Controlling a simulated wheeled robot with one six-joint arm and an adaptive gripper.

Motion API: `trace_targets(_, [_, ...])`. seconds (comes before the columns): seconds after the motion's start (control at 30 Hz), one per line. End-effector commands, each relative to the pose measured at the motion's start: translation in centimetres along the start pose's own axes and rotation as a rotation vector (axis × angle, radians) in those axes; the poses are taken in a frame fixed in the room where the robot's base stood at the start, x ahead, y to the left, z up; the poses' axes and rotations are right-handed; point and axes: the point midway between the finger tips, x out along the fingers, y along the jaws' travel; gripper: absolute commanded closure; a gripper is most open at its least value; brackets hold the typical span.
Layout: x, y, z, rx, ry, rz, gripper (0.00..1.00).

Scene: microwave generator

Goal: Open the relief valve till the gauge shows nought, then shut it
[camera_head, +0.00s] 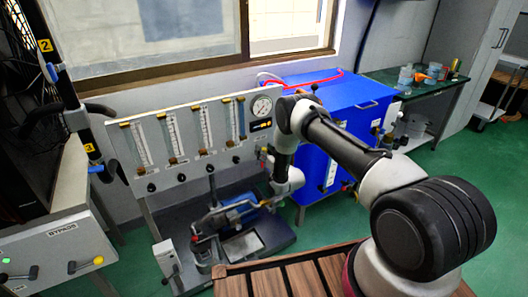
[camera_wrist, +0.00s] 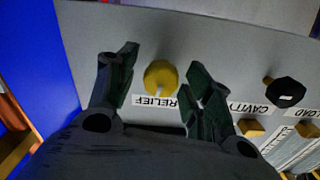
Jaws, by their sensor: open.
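The relief valve's yellow knob (camera_wrist: 161,78) sits on a grey panel in the wrist view, above an upside-down "RELIEF" label (camera_wrist: 153,102). My gripper (camera_wrist: 163,66) is open, with one finger on each side of the knob. A gap shows between each finger and the knob, so it appears not gripped. In the head view the round white gauge (camera_head: 262,106) is at the panel's upper right; its needle is too small to read. My arm hides the relief knob in the head view.
A black knob (camera_wrist: 285,92) and "CAVITY" and "LOAD" labels are to the right in the wrist view. In the head view the flowmeter panel (camera_head: 188,177) stands left of my arm, and a blue cabinet (camera_head: 355,92) stands behind it. A wooden slatted table (camera_head: 262,280) is in front.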

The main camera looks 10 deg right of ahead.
Motion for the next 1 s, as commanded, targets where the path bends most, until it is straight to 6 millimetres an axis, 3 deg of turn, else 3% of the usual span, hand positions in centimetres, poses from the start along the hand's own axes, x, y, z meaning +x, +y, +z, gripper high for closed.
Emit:
trace_targets(0.3, [0.41, 0.01, 0.03, 0.000, -0.002, 0.000, 0.49])
trace_targets(0.57, [0.40, 0.01, 0.01, 0.000, -0.001, 0.000, 0.95])
trace_targets(1.0, [0.40, 0.05, 0.00, 0.082, -0.001, 0.000, 0.95])
